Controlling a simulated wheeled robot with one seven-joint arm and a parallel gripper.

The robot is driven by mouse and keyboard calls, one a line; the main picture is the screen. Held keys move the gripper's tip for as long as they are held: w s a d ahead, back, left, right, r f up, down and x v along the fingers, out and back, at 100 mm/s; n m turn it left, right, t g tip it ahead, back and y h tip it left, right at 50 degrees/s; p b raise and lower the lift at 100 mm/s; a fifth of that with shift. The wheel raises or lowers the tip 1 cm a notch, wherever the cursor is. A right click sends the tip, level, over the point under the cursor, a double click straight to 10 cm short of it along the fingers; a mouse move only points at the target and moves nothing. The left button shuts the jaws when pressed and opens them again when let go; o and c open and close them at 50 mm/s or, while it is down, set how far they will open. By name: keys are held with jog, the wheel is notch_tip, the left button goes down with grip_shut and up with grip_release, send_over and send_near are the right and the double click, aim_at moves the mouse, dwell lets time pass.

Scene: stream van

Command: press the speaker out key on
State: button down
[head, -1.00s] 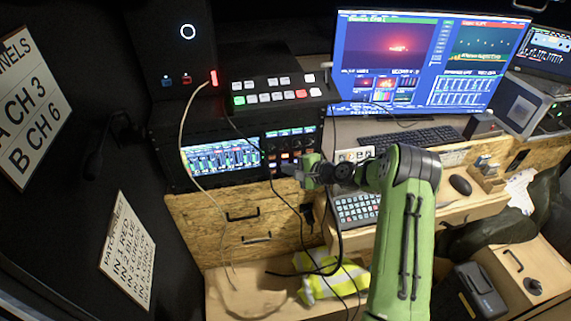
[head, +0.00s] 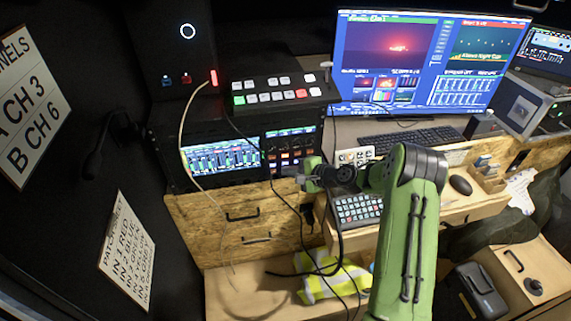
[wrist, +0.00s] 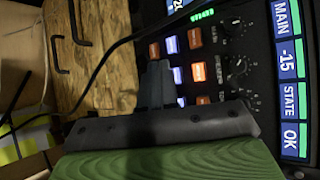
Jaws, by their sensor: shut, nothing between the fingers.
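The audio panel (head: 291,146) stands left of centre in the head view, with small screens above rows of lit keys. In the wrist view, orange keys (wrist: 195,37) and blue-white keys (wrist: 172,44) fill its lower part. Their labels are too small to read, so I cannot tell which is the speaker out key. My gripper (head: 300,178) is shut and empty, just in front of the panel's lower edge. In the wrist view its fingers (wrist: 158,68) overlap the key area and hide part of it. I cannot tell whether they touch.
Several dark knobs (wrist: 237,66) sit beside the keys. A display (wrist: 289,80) reads MAIN, -15, STATE, OK. A loose black cable (wrist: 100,62) crosses near the fingers. A switcher (head: 276,91) rests above the panel. A small keypad (head: 358,209) lies on the desk at right.

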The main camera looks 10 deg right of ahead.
jog(key=s+b, duration=0.1)
jog(key=s, duration=0.5)
dwell(0.3)
jog(key=s+a+r+n+g+h, duration=0.45)
jog(key=s+r+n, duration=0.55)
jog(key=s+r, duration=0.25)
jog(key=s+d+r+n+h, duration=0.1)
jog(key=s+d+r+h, duration=0.1)
jog(key=s, duration=0.8)
jog(key=s+d+r+n+h, duration=0.2)
jog(key=s+r, duration=0.1)
jog(key=s, duration=0.8)
jog(key=shift+r+n, duration=0.25)
jog(key=shift+n, duration=0.05)
